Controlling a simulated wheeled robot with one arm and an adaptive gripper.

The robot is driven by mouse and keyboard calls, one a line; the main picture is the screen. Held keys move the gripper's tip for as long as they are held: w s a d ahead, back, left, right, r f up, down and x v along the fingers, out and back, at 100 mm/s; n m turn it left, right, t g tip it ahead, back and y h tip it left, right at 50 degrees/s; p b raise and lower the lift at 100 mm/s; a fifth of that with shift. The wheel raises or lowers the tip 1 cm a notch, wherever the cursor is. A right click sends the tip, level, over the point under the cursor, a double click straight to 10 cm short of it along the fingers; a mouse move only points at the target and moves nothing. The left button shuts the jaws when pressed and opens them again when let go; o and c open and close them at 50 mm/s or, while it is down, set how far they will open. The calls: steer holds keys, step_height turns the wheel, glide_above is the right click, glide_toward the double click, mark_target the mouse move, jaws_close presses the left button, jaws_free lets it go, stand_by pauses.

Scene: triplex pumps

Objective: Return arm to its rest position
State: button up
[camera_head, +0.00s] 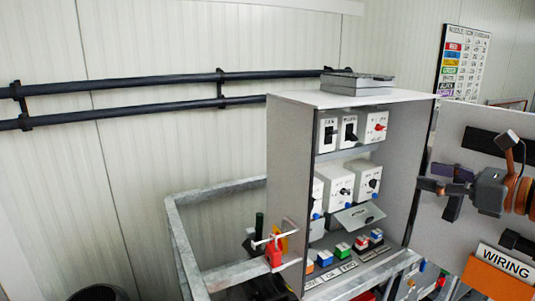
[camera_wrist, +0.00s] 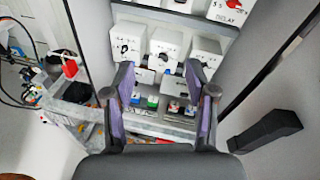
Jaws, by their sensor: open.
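My gripper (camera_head: 440,188) is at the right of the head view, in front of the open cabinet door. Its fingers point left toward the cabinet (camera_head: 292,160). In the wrist view my gripper (camera_wrist: 160,75) shows two spread purple-and-grey fingers with nothing between them. Beyond the fingers are the cabinet's white switch boxes (camera_wrist: 164,46) and a row of coloured buttons (camera_wrist: 152,101). Part of my arm is outside the head view.
The open door (camera_head: 453,140) carries an orange WIRING holder (camera_head: 497,275). A grey rail (camera_head: 183,245) and a red-handled valve (camera_head: 274,255) stand left of the cabinet. Dark pipes (camera_head: 150,83) run along the wall. A black handle (camera_wrist: 265,130) is right of my fingers.

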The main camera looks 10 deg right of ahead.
steer(key=s+a+f+n+g, duration=0.2)
steer(key=a+f+n+g, duration=0.45)
steer(key=a, duration=0.55)
steer(key=s+a+f+n+g, duration=0.2)
steer(key=a+f+n+g, duration=0.1)
steer(key=a+f+n, duration=0.75)
steer(key=s+a+f+n+g+h+b, duration=0.1)
steer(key=s+a+f+n+g+h, duration=0.3)
steer(key=s+f, duration=0.4)
steer(key=s+d+f+n+g+h, duration=0.1)
steer(key=s+d+f+n, duration=0.1)
steer(key=s, duration=0.4)
steer(key=s+d+f+n+g+h, duration=0.1)
steer(key=s+d+f+n+h, duration=0.1)
steer(key=s+n, duration=0.3)
steer(key=shift+s+d+f+g+h+b, duration=0.25)
steer(key=shift+s+f+g+h+b, duration=0.1)
steer(key=shift+f, duration=0.2)
